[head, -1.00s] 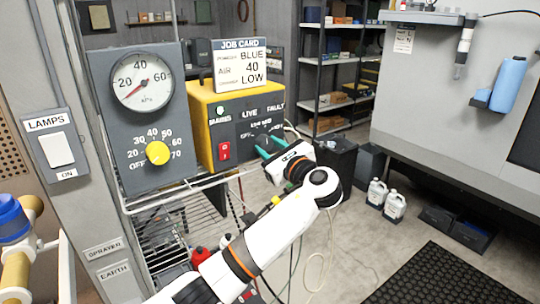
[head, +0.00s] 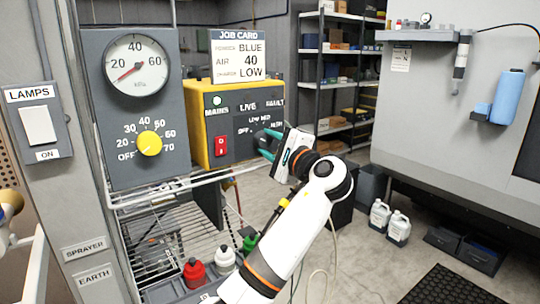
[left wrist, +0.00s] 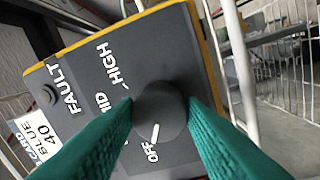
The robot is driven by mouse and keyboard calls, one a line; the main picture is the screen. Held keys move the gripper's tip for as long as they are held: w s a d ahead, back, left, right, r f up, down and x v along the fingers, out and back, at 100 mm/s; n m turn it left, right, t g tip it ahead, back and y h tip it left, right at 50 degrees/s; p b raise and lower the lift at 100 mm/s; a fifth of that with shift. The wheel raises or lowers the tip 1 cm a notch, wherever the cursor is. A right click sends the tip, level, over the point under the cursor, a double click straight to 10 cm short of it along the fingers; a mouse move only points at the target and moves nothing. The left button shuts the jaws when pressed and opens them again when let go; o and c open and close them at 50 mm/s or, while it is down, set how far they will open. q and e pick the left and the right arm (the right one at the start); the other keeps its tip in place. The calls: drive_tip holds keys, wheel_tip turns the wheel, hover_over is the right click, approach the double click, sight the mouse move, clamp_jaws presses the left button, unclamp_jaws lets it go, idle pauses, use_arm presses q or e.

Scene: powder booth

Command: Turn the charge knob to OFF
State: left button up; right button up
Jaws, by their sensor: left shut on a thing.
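The charge knob (left wrist: 162,108) is a dark round knob on the dark front panel of the yellow control box (head: 199,133). In the left wrist view it sits between the two green fingers of my left gripper (head: 270,143), which are shut on its sides. Its white pointer line points to the OFF mark (left wrist: 152,153). The HIGH and MID labels are readable further round; the LOW label is hidden by a finger in that view. My right gripper is not in view.
A grey panel left of the box carries a pressure gauge (head: 137,65) and a yellow knob (head: 149,143). A job card (head: 238,55) stands on the box. Below is a wire rack (head: 165,245) with red (head: 194,272), white and green bottles. Jugs (head: 398,228) stand on the floor.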

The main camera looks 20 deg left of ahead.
use_arm(q)
drive_tip(key=shift+n+b, duration=0.65)
drive_tip(key=shift+n, duration=0.35)
drive_tip(key=o, duration=1)
